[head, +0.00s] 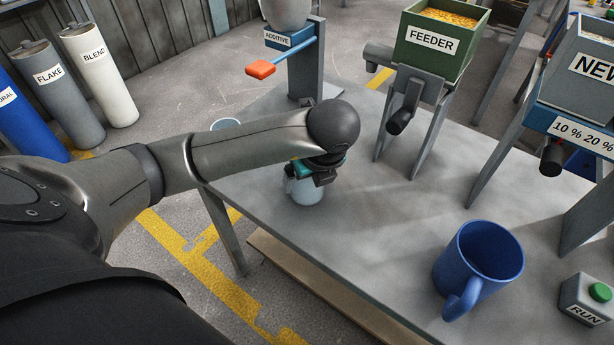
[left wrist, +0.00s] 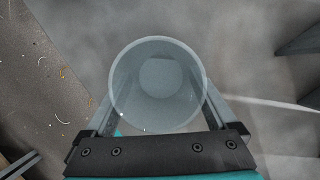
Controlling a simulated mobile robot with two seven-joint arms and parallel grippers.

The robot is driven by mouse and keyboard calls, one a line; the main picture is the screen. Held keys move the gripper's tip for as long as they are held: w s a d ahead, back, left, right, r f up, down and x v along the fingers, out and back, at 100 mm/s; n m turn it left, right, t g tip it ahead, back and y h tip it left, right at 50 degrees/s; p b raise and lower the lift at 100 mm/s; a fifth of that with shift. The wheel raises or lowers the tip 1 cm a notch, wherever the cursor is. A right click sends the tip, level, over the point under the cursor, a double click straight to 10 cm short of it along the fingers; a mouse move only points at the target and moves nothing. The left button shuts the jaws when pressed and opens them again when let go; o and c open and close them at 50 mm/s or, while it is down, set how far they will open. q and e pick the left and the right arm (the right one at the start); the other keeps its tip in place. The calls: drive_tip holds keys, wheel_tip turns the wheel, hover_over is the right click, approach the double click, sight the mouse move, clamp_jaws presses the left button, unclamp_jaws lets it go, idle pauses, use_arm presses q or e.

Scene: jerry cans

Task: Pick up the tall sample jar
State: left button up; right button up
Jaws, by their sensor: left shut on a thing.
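A pale blue, see-through sample jar (head: 307,192) stands upright at the left edge of the grey table, under my left arm's hand. My left gripper (head: 304,175) is shut on it, and the hand hides its upper part in the head view. In the left wrist view the open-topped jar (left wrist: 158,108) sits between the two fingers of the gripper (left wrist: 160,112) and looks empty. I cannot tell whether its base touches the table. A second pale round rim (head: 225,123) shows behind my forearm; most of it is hidden. My right gripper is not in view.
A blue mug (head: 478,265) and a RUN button box (head: 588,298) stand at the right front. The green FEEDER hopper (head: 440,45) and the ADDITIVE dispenser (head: 303,60) with its orange-tipped lever stand behind. The table's middle (head: 400,205) is clear.

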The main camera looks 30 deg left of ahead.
use_arm(q)
drive_tip(key=c, duration=0.4)
drive_tip(key=shift+r, duration=0.15)
drive_tip(key=shift+r, duration=0.15)
drive_tip(key=shift+r+p, duration=2.4)
drive_tip(key=shift+r, duration=2.35)
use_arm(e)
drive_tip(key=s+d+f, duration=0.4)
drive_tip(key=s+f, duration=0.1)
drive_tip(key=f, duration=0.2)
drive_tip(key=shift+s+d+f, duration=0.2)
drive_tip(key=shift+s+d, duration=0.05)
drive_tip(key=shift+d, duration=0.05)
